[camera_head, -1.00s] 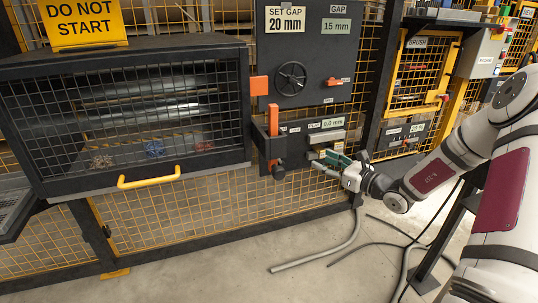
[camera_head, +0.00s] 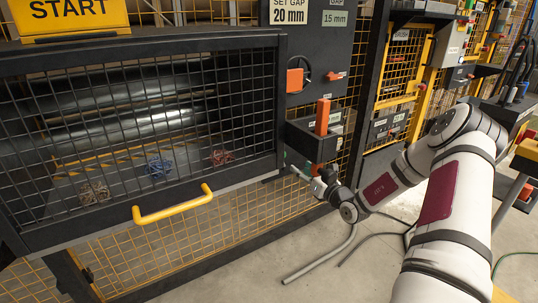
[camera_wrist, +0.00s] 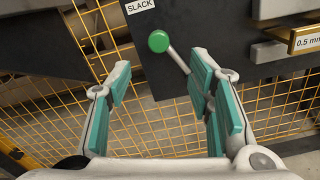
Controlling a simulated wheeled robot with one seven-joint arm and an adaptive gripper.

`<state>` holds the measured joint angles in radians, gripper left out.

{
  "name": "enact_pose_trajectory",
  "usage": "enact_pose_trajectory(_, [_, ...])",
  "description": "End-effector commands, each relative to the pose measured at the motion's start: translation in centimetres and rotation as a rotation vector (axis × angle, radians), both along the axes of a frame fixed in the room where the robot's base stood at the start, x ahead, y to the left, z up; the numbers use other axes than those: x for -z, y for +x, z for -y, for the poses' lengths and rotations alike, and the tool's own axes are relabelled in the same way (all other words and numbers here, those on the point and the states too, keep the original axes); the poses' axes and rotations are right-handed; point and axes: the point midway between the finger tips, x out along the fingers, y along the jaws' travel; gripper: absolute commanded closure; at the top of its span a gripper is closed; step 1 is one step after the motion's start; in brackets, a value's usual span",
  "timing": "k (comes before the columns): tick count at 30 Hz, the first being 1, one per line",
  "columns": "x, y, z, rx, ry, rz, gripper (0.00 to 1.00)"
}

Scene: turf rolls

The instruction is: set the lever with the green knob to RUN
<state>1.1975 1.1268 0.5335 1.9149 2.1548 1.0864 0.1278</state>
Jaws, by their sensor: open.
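The lever's green knob (camera_wrist: 158,41) shows in the wrist view, on a thin grey rod (camera_wrist: 178,60) at the lower edge of a dark panel. A label reading SLACK (camera_wrist: 140,5) sits just above the knob. My gripper (camera_wrist: 160,82) is open, its teal-padded fingers to the left and right of the knob. The knob appears ahead of the gap between them, and nothing is held. In the head view my gripper (camera_head: 298,170) is low beside the dark box with the orange handle. I cannot make out the knob there, and no RUN label is readable.
An orange upright handle (camera_head: 322,116) on a dark box (camera_head: 318,143) stands close above my gripper. A mesh guard with a yellow handle (camera_head: 172,205) is to the left. A brass block labelled 0.5 mm (camera_wrist: 300,40) is at the right in the wrist view.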

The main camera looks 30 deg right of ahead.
Motion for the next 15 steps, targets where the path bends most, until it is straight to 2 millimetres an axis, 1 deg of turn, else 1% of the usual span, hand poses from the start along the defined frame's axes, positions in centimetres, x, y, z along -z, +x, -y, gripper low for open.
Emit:
enact_pose_trajectory(5, [0.1, 2.1, -0.2, -0.004, -0.002, 0.002, 0.53])
enact_pose_trajectory(15, [0.2, 8.7, -0.4, -0.003, -0.003, 0.004, 0.53])
